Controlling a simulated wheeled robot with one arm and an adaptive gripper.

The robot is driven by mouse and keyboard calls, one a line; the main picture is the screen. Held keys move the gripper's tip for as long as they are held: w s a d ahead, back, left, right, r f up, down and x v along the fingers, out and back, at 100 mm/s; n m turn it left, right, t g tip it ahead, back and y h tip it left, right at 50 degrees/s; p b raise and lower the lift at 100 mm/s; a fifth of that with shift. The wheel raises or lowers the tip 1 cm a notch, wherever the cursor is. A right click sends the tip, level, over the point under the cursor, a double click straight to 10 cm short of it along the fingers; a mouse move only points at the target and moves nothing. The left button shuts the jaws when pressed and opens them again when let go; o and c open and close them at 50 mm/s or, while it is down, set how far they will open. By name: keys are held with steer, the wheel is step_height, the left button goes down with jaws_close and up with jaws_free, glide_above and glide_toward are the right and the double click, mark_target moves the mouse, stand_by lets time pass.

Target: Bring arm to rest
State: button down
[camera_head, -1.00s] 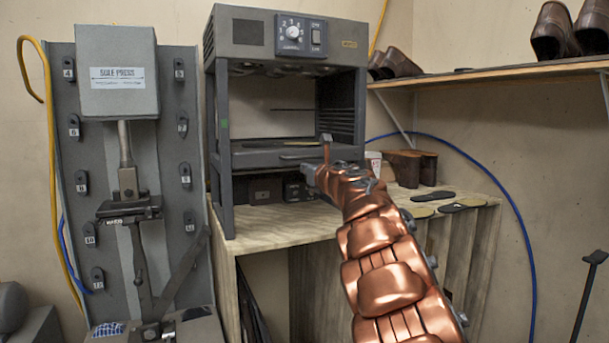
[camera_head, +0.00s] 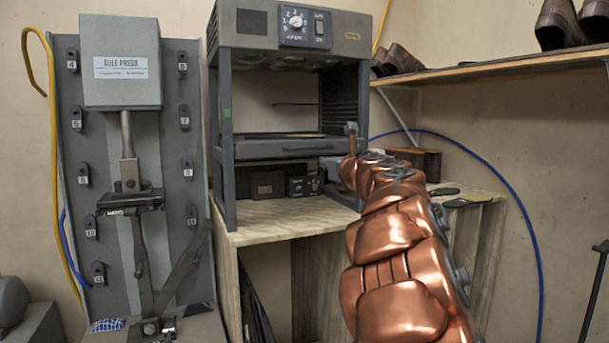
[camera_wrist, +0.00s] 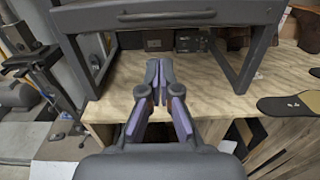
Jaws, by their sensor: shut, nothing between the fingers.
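My gripper (camera_wrist: 159,72) is shut and empty in the wrist view. Its fingertips are together over the front part of the wooden bench top (camera_wrist: 120,98), in front of the grey oven-like machine (camera_wrist: 165,14). In the head view my copper-coloured arm reaches up from the lower right, and my gripper (camera_head: 352,135) is small and partly hidden at the arm's far end. It shows close to the right front post of the machine (camera_head: 290,152); I cannot tell whether they touch.
A sole press (camera_head: 120,65) stands at the left. Dark soles (camera_head: 468,200) lie on the bench at the right; one sole (camera_wrist: 290,105) also shows in the wrist view. A shelf (camera_head: 490,68) with shoes is at upper right. A blue hose (camera_head: 525,205) curves along the wall.

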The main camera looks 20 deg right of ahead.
steer(key=shift+r, duration=0.1)
steer(key=s+d+r+m+g+h, duration=0.1)
steer(key=s+d+m+h, duration=0.6)
steer(key=m, duration=0.8)
steer(key=s+a+f+m+g+h, duration=0.1)
steer(key=s+f+m+g+h, duration=0.1)
steer(key=s+f+m+g, duration=0.8)
steer(key=s+a+f+m+g+y, duration=0.2)
steer(key=s+a+f+m, duration=0.1)
steer(key=s+a+f, duration=0.45)
steer(key=s+a+f+m+g+y, duration=0.1)
steer(key=s+a+f+m+y, duration=0.2)
steer(key=s+f, duration=0.6)
steer(key=s+a+f+m+g+y, duration=0.1)
steer(key=s+a+f+m+g, duration=0.15)
steer(key=s+a+f, duration=0.6)
steer(key=s+a+f+m+g+y, duration=0.2)
steer(key=s+a+f, duration=0.4)
steer(key=s, duration=0.4)
steer(key=shift+s+a+g+y, duration=0.35)
steer(key=shift+a+g+y, duration=0.2)
steer(key=shift+g, duration=0.1)
steer(key=c, duration=1.9)
jaws_free()
